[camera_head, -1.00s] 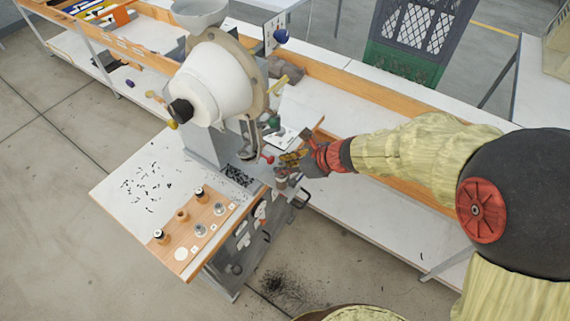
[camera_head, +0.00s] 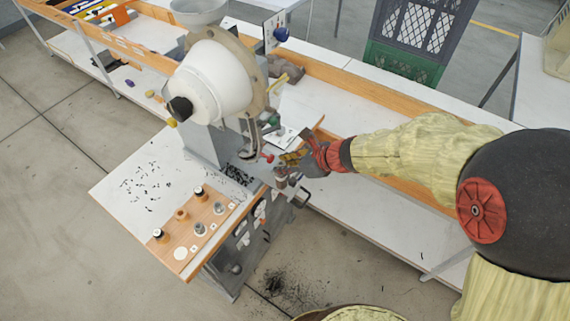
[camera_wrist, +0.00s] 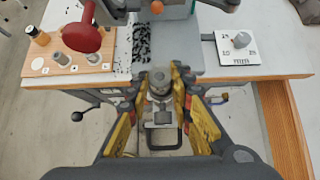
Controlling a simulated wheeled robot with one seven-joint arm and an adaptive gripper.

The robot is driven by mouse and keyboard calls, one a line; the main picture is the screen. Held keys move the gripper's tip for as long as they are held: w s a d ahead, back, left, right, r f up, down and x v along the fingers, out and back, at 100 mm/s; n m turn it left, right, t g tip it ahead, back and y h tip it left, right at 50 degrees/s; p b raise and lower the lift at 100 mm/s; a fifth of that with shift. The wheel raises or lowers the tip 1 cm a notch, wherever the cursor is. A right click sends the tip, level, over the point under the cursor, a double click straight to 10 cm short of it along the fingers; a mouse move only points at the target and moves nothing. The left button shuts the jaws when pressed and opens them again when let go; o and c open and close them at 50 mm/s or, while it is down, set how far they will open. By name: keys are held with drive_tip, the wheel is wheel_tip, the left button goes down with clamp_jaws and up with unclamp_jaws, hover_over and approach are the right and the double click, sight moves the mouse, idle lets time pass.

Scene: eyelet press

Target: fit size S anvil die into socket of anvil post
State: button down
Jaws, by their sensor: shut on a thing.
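My gripper (camera_wrist: 160,92) has yellow and black fingers, shut on a small grey metal die (camera_wrist: 160,78). In the head view my gripper (camera_head: 288,160) is at the front of the press, beside its red-knobbed lever. A grey metal bracket (camera_wrist: 161,117) shows between the fingers, just below the die in the picture; I cannot tell whether this is the anvil post. The socket is hidden, and I cannot tell whether the die touches it. The die's size mark is not readable.
A wooden board (camera_head: 187,246) on the press table holds dark-topped pieces, metal dies and a bare white circle. The press (camera_head: 215,85) stands behind my gripper. Black scraps (camera_wrist: 141,45) lie at its foot. A white dial card (camera_wrist: 239,50) is at right. A red knob (camera_wrist: 81,37) is close by.

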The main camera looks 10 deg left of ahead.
drive_tip(key=shift+s+d+f, duration=0.1)
drive_tip(key=shift+f, duration=0.2)
drive_tip(key=shift+r, duration=0.15)
drive_tip(key=shift+r+p, duration=0.75)
drive_tip(key=shift+r, duration=0.1)
drive_tip(key=shift+r, duration=0.1)
idle(0.8)
drive_tip(key=shift+f+b, duration=0.6)
drive_tip(key=shift+f, duration=0.1)
idle(1.8)
drive_tip(key=c, duration=1.5)
unclamp_jaws()
drive_tip(key=shift+c, duration=0.2)
drive_tip(key=shift+o, duration=0.2)
drive_tip(key=shift+r, duration=0.15)
